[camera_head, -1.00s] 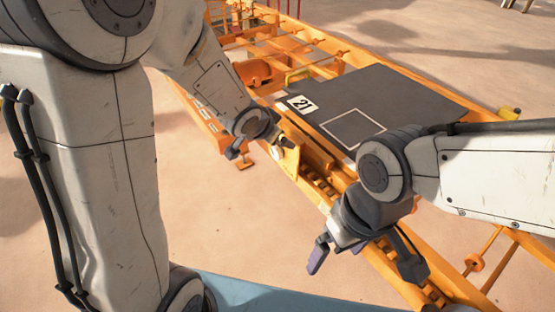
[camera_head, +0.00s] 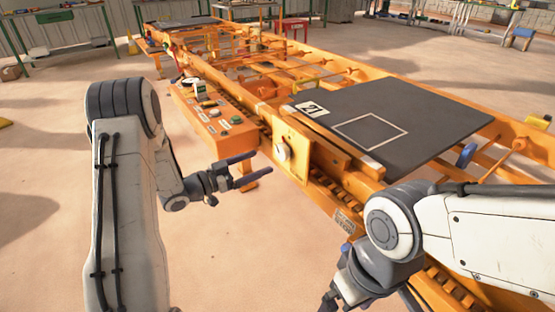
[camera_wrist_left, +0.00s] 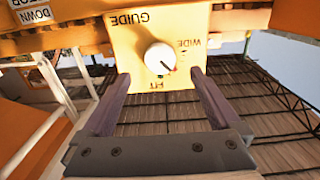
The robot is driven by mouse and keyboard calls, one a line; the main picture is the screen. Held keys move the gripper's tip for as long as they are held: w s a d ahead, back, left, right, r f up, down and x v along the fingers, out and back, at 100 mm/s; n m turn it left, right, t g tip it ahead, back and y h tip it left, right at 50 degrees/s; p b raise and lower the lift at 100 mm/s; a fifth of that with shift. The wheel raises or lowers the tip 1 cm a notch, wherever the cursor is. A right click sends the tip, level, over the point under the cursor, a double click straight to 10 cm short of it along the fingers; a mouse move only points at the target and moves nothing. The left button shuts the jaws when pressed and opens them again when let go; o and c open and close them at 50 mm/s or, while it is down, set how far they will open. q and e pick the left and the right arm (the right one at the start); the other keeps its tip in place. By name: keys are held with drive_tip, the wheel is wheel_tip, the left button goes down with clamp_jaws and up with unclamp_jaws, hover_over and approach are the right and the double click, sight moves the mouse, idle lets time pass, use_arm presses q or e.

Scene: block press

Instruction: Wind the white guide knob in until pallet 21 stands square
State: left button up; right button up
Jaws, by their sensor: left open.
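The white guide knob (camera_head: 282,152) sits on an orange plate on the near side of the conveyor frame. In the left wrist view the knob (camera_wrist_left: 160,57) shows a red pointer line, with GUIDE, WIDE and FIT lettered upside down around it. The pointer lies between WIDE and FIT. My left gripper (camera_head: 263,166) is open and empty, its fingers pointing at the knob from the left, apart from it. Pallet 21 (camera_head: 430,110) is a dark slab lying on the frame; I cannot tell if it is exactly square. My right gripper (camera_head: 345,285) is partly cut off at the bottom.
An orange control box (camera_head: 212,118) with buttons stands left of the knob plate, close to my left gripper. An orange guide bar (camera_head: 335,150) runs along the pallet's near edge. The sandy floor in front of the frame is clear.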

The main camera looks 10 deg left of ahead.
sight(279, 154)
use_arm(q)
drive_tip(key=b+x, duration=0.1)
drive_tip(key=x, duration=0.6)
drive_tip(key=shift+w+d+f, duration=0.1)
drive_tip(key=shift+w+d, duration=0.1)
drive_tip(key=shift+w, duration=0.05)
drive_tip(key=c, duration=1.4)
drive_tip(key=shift+o, duration=0.2)
drive_tip(key=shift+f+m+b, duration=0.15)
drive_tip(key=shift+m+b, duration=0.4)
drive_tip(key=shift+m, duration=0.15)
drive_tip(key=shift+m+b, duration=0.35)
drive_tip(key=shift+m, duration=0.55)
drive_tip(key=o, duration=1.4)
drive_tip(key=shift+c, duration=0.2)
